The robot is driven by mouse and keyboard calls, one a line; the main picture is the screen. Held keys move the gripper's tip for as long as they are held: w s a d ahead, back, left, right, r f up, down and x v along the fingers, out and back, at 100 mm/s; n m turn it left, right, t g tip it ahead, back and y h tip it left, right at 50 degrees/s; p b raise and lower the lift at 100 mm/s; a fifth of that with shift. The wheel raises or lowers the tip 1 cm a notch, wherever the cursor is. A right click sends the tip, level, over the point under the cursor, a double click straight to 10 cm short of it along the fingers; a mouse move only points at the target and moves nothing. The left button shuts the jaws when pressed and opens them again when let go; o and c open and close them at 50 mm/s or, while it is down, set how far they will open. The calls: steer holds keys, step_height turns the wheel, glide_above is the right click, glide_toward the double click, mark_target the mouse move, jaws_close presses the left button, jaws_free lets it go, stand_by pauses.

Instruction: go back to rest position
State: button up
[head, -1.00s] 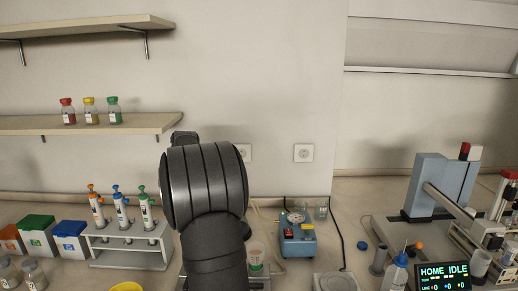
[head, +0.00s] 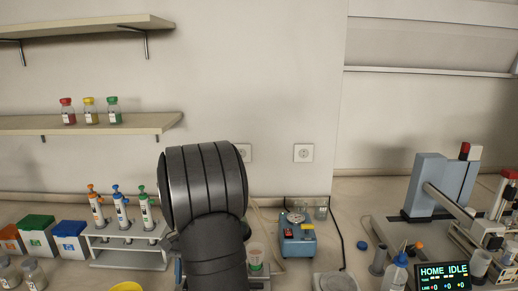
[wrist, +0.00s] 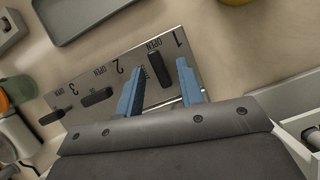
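My gripper (wrist: 157,82) shows in the wrist view with its two blue fingers apart and nothing held between them. Below it is a metal panel (wrist: 205,72) marked 1, 2 and 3 with "OPEN" labels. The panel's black handle by the 1 (wrist: 159,69) shows between the fingertips in the picture; I cannot tell the height gap. The handle by the 2 (wrist: 97,97) is left of the fingers, and the one by the 3 (wrist: 52,117) is farther left.
A pipette rack (head: 128,250) and lidded bins (head: 70,240) stand left of my arm. A blue device (head: 297,240) and a cup (head: 256,255) stand close on its right. A display (head: 443,275) reads "HOME IDLE". A grey tray (wrist: 68,38) lies beyond the panel.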

steer(key=m, duration=0.2)
steer(key=m+y, duration=0.1)
steer(key=m, duration=0.1)
steer(key=shift+s+d+t+y, duration=0.1)
steer(key=shift+d+t+y, duration=0.1)
steer(key=shift+t+y, duration=0.1)
steer(key=shift+d+m+t+y, duration=0.1)
steer(key=shift+m+t+y, duration=0.35)
steer(key=shift+m, duration=1.45)
step_height(320, 180, up, 17)
steer(key=n+t+h, duration=0.3)
steer(key=n, duration=0.5)
steer(key=f, duration=1.7)
steer(key=shift+s+a+f, duration=0.1)
steer(key=shift+s+a, duration=0.3)
jaws_close()
